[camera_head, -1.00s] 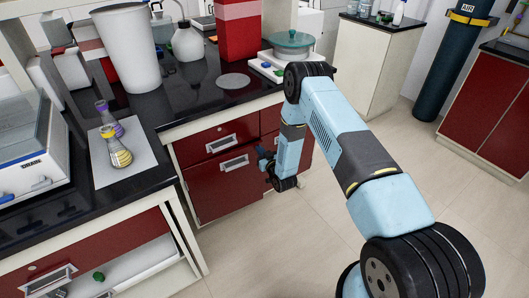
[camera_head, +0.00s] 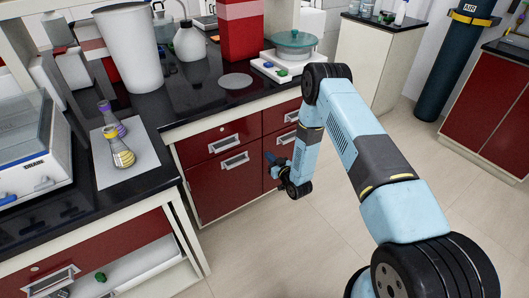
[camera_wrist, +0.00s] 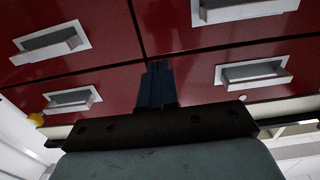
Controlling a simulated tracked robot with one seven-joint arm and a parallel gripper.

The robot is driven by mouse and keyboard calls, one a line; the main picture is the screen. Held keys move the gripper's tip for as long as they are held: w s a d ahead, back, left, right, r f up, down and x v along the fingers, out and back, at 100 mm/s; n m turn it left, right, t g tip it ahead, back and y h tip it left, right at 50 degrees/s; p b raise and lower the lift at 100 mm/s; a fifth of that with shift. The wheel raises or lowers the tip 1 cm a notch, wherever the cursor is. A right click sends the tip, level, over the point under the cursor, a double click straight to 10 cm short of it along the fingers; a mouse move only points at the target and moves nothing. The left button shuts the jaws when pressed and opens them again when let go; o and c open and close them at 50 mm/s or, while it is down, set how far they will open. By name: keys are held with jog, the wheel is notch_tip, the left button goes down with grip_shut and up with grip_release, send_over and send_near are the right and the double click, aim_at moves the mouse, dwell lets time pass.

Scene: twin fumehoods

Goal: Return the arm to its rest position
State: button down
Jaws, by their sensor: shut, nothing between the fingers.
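My light blue and black arm stretches across the right half of the head view and bends down at its far elbow. My gripper (camera_head: 270,158) hangs at the end, low in front of the red drawer cabinet (camera_head: 215,190). In the wrist view my gripper (camera_wrist: 158,68) shows as a dark shape at the centre with its fingers together and nothing between them. Red drawer fronts with metal handles (camera_wrist: 250,73) fill the view beyond it. I cannot tell the exact gap between the fingertips and the drawers.
The black bench top (camera_head: 200,98) holds a white bin (camera_head: 130,50), a white bottle (camera_head: 188,42) and a hotplate with a teal dish (camera_head: 293,45). Two small flasks stand on a grey mat (camera_head: 140,168) at left. A dark gas cylinder (camera_head: 450,65) stands at right. The floor (camera_head: 300,235) is open.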

jog(key=v, duration=0.6)
jog(key=w+d+r+g+h, duration=0.1)
jog(key=w+d+r+h, duration=0.3)
jog(key=r, duration=0.6)
jog(key=w+d+r+g, duration=0.1)
jog(key=w+r, duration=0.4)
jog(key=r, duration=0.5)
jog(key=s+d+r+m+h, duration=0.1)
jog(key=s+d+r, duration=0.15)
jog(key=r, duration=0.35)
jog(key=s+d+r+m+g+h, duration=0.1)
jog(key=d+r+h, duration=0.1)
jog(key=d+r, duration=0.35)
jog(key=s+d+r+h, duration=0.1)
jog(key=s+d+r, duration=0.1)
jog(key=r, duration=0.6)
jog(key=s+d+r+m+g+h, duration=0.1)
jog(key=s+d+r+m, duration=0.1)
jog(key=s+d+r, duration=0.5)
jog(key=s+r+m+g+h, duration=0.15)
jog(key=s+r, duration=0.35)
jog(key=s, duration=0.6)
jog(key=s+d+r+m+g, duration=0.1)
jog(key=s, duration=1)
jog(key=s+d+r+m+g, duration=0.1)
jog(key=s+r+g, duration=0.1)
jog(key=s, duration=0.8)
jog(key=shift+s+r, duration=0.2)
jog(key=shift+s, duration=0.2)
